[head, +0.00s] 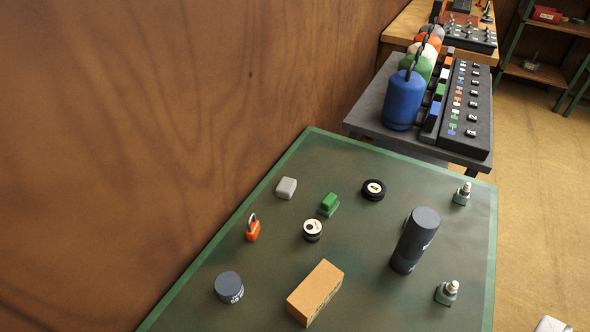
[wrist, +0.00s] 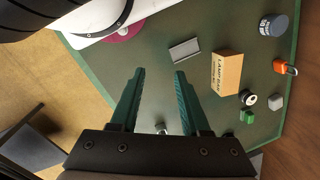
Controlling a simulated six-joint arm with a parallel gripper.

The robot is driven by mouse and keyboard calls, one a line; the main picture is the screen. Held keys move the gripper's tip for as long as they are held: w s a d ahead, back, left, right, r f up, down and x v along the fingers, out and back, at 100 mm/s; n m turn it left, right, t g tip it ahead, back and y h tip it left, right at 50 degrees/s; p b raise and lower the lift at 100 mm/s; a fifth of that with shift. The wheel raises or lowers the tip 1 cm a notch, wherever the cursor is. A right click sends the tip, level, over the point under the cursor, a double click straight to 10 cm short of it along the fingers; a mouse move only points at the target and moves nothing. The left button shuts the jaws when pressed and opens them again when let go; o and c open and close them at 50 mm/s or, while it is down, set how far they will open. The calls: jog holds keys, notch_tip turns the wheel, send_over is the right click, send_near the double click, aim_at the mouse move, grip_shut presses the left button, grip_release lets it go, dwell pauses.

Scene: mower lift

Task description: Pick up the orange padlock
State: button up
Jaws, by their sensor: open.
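The orange padlock (head: 252,231) stands on the green table mat (head: 345,170) at its left side, shackle up, in the head view. In the wrist view the padlock (wrist: 281,67) is at the far right, near the mat's edge by the wooden wall. My gripper (wrist: 159,72) is open with nothing between its green fingers. It is above the mat and well to the left of the padlock in the wrist view. In the head view the fingers do not show; only a small pale part at the bottom right edge may be mine.
Near the padlock are a dark cylinder (head: 229,287), a grey block (head: 286,188), a black-and-white round piece (head: 313,230) and a cardboard box (head: 315,292). A tall dark cylinder (head: 416,240) stands to the right. The wooden wall (head: 140,130) rises along the mat's left edge.

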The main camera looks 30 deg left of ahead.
jog(key=w+d+f+n+t+h, duration=0.1)
jog(key=w+d+f+n+h, duration=0.15)
jog(key=w+n+h, duration=0.85)
jog(key=w+a+n+t+y, duration=0.1)
jog(key=w+a+n+t, duration=0.5)
jog(key=n, duration=0.4)
jog(key=n+t+y, duration=0.6)
jog(key=n+y, duration=0.6)
jog(key=n, duration=0.9)
send_near(252, 215)
jog(key=x, duration=1.2)
jog(key=shift+w+a+f, duration=0.2)
jog(key=shift+f, duration=0.2)
grip_shut()
